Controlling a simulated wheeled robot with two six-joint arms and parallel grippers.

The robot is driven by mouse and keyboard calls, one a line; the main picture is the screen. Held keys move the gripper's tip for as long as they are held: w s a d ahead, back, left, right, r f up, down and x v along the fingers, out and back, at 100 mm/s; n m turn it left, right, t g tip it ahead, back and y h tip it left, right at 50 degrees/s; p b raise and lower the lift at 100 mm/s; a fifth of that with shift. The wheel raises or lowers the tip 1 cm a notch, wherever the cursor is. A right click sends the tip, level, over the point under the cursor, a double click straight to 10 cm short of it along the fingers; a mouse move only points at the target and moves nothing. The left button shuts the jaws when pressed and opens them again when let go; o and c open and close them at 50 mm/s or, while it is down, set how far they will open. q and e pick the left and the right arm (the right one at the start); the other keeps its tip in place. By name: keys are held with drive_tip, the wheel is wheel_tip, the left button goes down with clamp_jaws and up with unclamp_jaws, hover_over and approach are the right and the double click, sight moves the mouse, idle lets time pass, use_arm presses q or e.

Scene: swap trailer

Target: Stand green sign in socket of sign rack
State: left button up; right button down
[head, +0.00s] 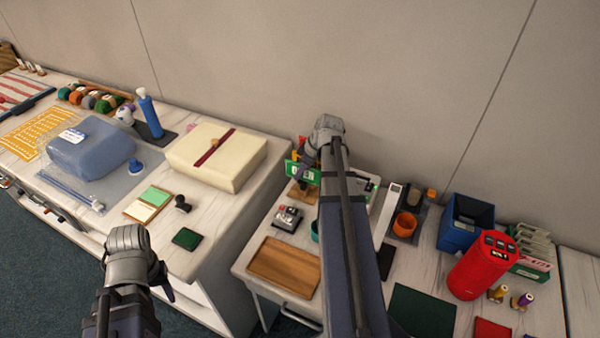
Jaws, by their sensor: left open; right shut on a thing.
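The green sign (304,173), with white markings, shows at the back of the right-hand counter, just below my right gripper (306,164). My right gripper is shut on the green sign, though its fingertips are small and partly hidden. A brown wooden base (299,190), likely the sign rack, shows just under the sign, with red and yellow pieces near it. My arm hides part of this area, and I cannot tell whether the sign touches a socket. My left gripper (164,284) is open and empty, low in front of the left counter.
A wooden tray (285,268) and a grey-and-red device (288,217) sit in front of the rack. A red cylinder (482,265), a blue bin (465,222) and an orange cup (405,224) stand to the right. The wall (400,90) rises close behind.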

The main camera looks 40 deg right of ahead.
drive_tip(key=shift+f, duration=0.3)
drive_tip(key=shift+f+b, duration=0.35)
drive_tip(key=shift+b, duration=0.25)
drive_tip(key=shift+f+b, duration=0.75)
idle(0.6)
drive_tip(key=shift+c, duration=1.8)
unclamp_jaws()
drive_tip(key=shift+r, duration=0.15)
